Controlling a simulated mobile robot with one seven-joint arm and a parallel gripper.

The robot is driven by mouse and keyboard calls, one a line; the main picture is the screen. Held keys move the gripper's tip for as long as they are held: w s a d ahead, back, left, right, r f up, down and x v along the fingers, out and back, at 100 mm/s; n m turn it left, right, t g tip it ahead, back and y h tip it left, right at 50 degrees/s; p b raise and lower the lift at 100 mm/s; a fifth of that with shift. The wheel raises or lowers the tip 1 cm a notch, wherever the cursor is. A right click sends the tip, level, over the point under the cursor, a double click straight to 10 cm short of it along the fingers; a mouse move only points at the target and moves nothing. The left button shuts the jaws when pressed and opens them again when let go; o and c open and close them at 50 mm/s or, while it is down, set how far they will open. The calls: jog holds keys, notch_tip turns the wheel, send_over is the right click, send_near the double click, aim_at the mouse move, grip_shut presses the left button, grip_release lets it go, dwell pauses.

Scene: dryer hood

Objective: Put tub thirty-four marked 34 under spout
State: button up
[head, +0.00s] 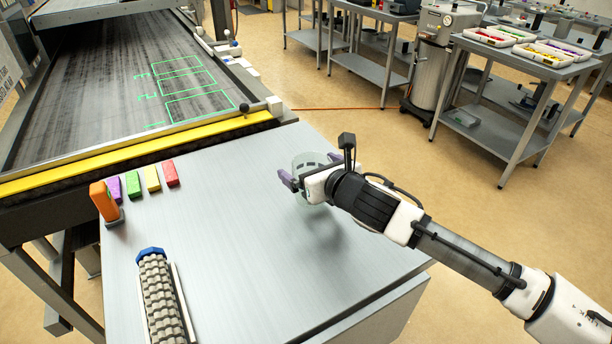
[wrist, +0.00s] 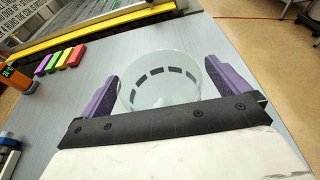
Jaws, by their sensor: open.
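A clear round tub (head: 304,161) with a ring of dark dashes stands near the right far edge of the grey table. It also shows in the wrist view (wrist: 160,95). My gripper (head: 311,169) is open, its two purple fingers on either side of the tub. In the wrist view, a gap to the fingers is hard to judge. I can read no 34 on the tub. I cannot make out a spout in either view.
The grey table (head: 240,235) holds an orange upright block (head: 104,201), several small coloured blocks (head: 152,178) and a ribbed roller (head: 163,300). A dark belt (head: 110,80) with green projected outlines lies behind a yellow bar (head: 150,152). The table's middle is clear.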

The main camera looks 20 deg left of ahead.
jog(key=shift+d, duration=0.1)
jog(key=shift+c, duration=0.4)
jog(key=c, duration=1)
jog(key=shift+o, duration=0.2)
jog(key=shift+r, duration=0.1)
